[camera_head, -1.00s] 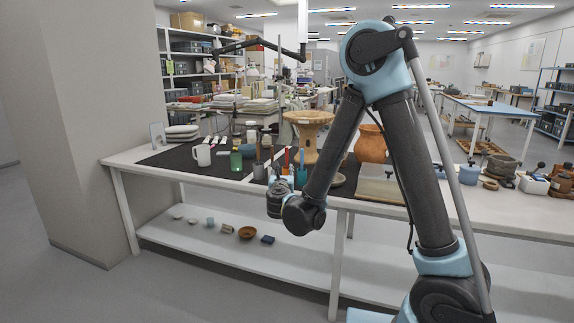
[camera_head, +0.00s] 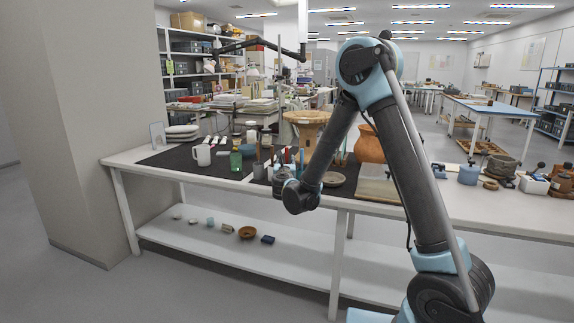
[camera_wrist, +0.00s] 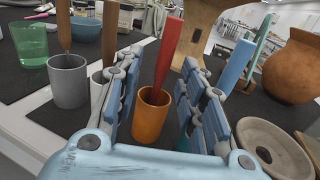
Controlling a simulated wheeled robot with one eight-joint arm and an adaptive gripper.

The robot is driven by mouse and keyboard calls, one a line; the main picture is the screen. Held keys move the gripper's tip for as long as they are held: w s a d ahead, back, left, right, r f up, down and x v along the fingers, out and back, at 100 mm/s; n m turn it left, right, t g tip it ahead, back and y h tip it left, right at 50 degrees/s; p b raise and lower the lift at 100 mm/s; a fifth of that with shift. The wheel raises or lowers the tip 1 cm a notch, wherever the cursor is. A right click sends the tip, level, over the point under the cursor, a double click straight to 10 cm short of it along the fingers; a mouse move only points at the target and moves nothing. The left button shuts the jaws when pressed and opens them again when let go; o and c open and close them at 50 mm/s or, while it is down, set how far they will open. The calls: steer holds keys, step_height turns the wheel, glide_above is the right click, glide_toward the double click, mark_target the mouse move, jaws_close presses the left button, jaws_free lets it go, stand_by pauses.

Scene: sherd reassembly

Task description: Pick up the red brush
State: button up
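The red brush (camera_wrist: 169,42) stands tilted in a small orange cup (camera_wrist: 151,116) in the wrist view, its upper end leaning right. My gripper (camera_wrist: 163,62) is open, with one finger on each side of the brush and cup. The brush is between the fingers and nothing shows gripped; I cannot tell if either finger touches it. In the head view my gripper (camera_head: 283,178) is at the table's front edge, and its fingers are mostly hidden by my wrist.
A grey cup (camera_wrist: 69,82) with a brown handle and a green glass (camera_wrist: 30,46) stand left. A large brown stand (camera_head: 307,119) is behind.

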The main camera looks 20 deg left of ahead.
mark_target(287, 160)
steer(key=shift+x, duration=1.55)
steer(key=shift+d, duration=0.15)
jaws_close()
step_height(287, 160, up, 10)
steer(key=shift+w+d+f, duration=0.1)
steer(key=shift+w, duration=0.05)
